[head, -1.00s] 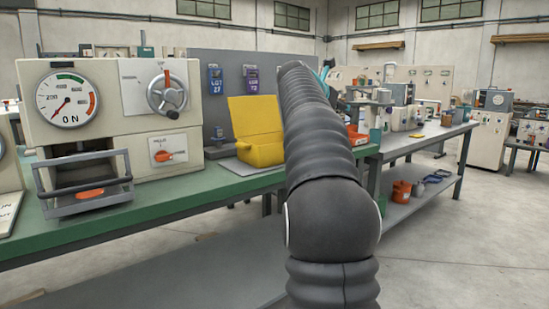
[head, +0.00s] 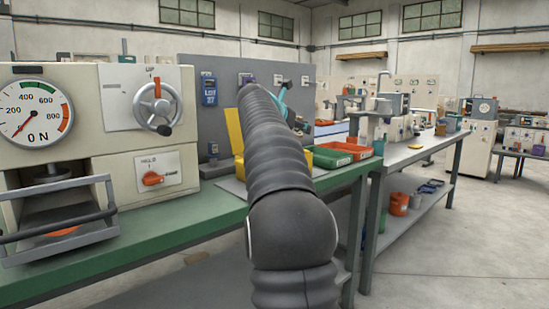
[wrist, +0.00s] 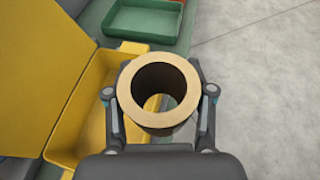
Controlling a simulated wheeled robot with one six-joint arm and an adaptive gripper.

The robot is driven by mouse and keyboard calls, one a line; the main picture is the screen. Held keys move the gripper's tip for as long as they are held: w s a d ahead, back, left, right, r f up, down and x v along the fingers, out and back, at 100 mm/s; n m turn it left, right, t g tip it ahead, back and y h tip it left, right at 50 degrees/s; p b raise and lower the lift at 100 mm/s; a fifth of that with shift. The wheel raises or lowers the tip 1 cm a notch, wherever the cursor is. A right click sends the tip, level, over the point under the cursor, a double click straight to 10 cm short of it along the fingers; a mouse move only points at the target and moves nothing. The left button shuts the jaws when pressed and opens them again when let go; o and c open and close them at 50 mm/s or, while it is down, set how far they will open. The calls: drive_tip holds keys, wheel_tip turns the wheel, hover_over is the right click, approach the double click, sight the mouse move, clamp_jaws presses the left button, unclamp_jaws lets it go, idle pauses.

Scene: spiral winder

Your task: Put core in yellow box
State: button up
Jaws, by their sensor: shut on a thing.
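The core (wrist: 184,99) is a short tan tube with a dark bore, seen from its open end in the wrist view. My gripper (wrist: 158,98) is shut on it, with one finger on each side. The yellow box (wrist: 85,121) stands open with its lid raised, to the left of the core and partly under it in the wrist view. In the head view, the yellow box (head: 234,131) is mostly hidden behind my arm.
Green tray (head: 337,154) and red tray (head: 350,149) lie right of the box on the green bench (head: 150,222). A press with a dial (head: 34,112) stands at left. A grey shelf bench (head: 408,156) is at right. Open floor shows at front right.

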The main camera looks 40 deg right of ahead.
drive_tip(key=shift+w+a+f+b, duration=0.25)
drive_tip(key=shift+w+a+f, duration=0.15)
drive_tip(key=shift+w+f, duration=0.8)
drive_tip(key=shift+w+a+f+b, duration=0.35)
drive_tip(key=shift+w+f, duration=0.55)
drive_tip(key=shift+f, duration=0.6)
drive_tip(key=shift+w+a+f+b, duration=0.2)
drive_tip(key=shift+w+a+f, duration=0.2)
drive_tip(key=shift+w+f, duration=0.8)
drive_tip(key=shift+s+f, duration=0.15)
drive_tip(key=shift+f, duration=0.05)
